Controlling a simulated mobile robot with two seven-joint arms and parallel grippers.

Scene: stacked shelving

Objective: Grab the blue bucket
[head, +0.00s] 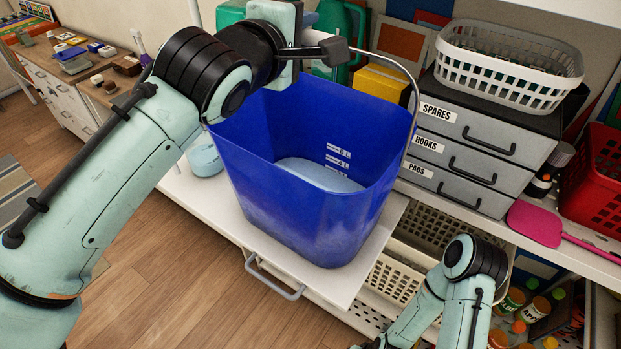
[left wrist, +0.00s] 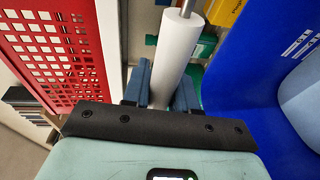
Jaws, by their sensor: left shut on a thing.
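The blue bucket (head: 290,185) stands upright on a white pull-out shelf board, with white level marks inside and a pale blue object (head: 318,174) in it. Its thin metal handle (head: 408,90) is raised. My left gripper (head: 312,20) is above the bucket's back rim, partly hidden by my own wrist. In the left wrist view, its blue fingers (left wrist: 160,90) are shut around the white handle grip (left wrist: 178,45), with the bucket wall (left wrist: 245,70) at the right. My right arm shows at lower right, but its gripper is out of view.
The white board (head: 372,258) has a grey pull handle (head: 275,283) in front. A light blue round item (head: 205,160) stands left of the bucket. Grey labelled drawers (head: 470,150), a white basket (head: 508,68), a pink dustpan (head: 535,222) and a red crate (head: 597,180) are at right.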

